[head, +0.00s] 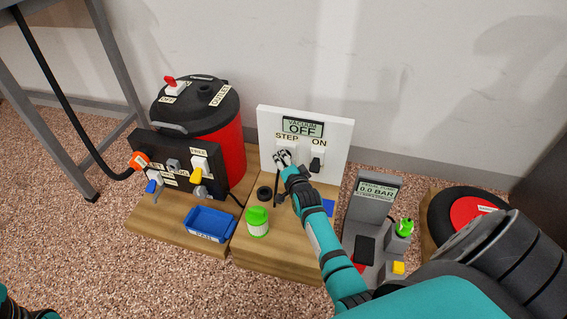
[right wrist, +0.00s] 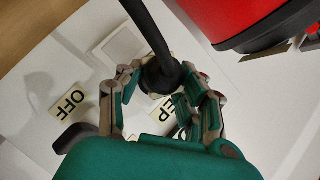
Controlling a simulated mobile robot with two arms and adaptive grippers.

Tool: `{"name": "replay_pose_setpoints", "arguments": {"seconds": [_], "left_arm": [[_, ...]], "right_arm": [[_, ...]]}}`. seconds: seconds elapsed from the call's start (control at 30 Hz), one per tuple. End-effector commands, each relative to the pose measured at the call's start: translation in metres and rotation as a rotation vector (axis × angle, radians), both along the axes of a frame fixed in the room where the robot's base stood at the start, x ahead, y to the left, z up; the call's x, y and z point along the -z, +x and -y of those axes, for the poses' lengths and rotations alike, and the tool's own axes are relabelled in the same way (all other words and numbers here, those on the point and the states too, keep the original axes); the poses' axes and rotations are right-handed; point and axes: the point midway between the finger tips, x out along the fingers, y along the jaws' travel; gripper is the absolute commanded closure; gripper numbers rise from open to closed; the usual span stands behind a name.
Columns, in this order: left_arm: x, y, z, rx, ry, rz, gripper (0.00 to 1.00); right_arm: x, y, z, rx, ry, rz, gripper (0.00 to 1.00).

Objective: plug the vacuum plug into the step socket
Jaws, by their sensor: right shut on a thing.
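The white panel (head: 338,125) stands upright on the wooden platform, with a display reading VACUUM OFF. Its step socket (head: 287,146), a pale square under the STEP label, is partly covered by my right gripper (head: 283,158). In the right wrist view my right gripper (right wrist: 162,92) is shut on the black vacuum plug (right wrist: 161,77), whose thick black cable (right wrist: 148,28) runs up out of view. A pale square frame (right wrist: 122,44) shows beside the plug on the panel. I cannot tell whether the plug is inside the socket.
A red and black vacuum (head: 228,150) stands left of the panel behind a black switch board (head: 147,150). A blue tray (head: 208,223), a green-lidded jar (head: 257,222) and a black ring (head: 264,193) sit in front. A grey gauge stand (head: 373,207) is at right.

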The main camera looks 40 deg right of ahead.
Motion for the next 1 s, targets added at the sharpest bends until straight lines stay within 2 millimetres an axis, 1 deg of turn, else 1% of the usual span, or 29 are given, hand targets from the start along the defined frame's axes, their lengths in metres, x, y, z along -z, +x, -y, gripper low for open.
{"name": "replay_pose_setpoints", "arguments": {"seconds": [0.43, 0.47, 0.63, 0.67, 0.9, 1.0], "left_arm": [[-0.0036, -0.0032, -0.0003, 0.000, 0.000, 0.021, 0.38], [-0.0039, -0.0032, -0.0003, 0.000, 0.000, 0.021, 0.38], [-0.0042, -0.0031, -0.0004, -0.001, -0.002, 0.020, 0.38], [-0.0042, -0.0030, -0.0005, -0.001, -0.003, 0.020, 0.38], [-0.0025, -0.0009, -0.0008, -0.001, -0.006, 0.010, 0.38], [-0.0018, 0.0000, -0.0007, -0.002, -0.006, 0.006, 0.38]], "right_arm": [[-0.0001, 0.0078, 0.0085, -0.001, -0.001, 0.001, 1.00], [-0.0001, 0.0078, 0.0086, -0.001, -0.001, 0.001, 0.62], [0.0000, 0.0075, 0.0084, 0.000, 0.000, 0.000, 0.40], [0.0000, 0.0074, 0.0084, 0.000, 0.000, 0.000, 0.36], [0.0005, 0.0069, 0.0082, 0.000, 0.001, -0.001, 0.36], [0.0005, 0.0037, 0.0069, 0.000, 0.001, -0.002, 0.36]]}}
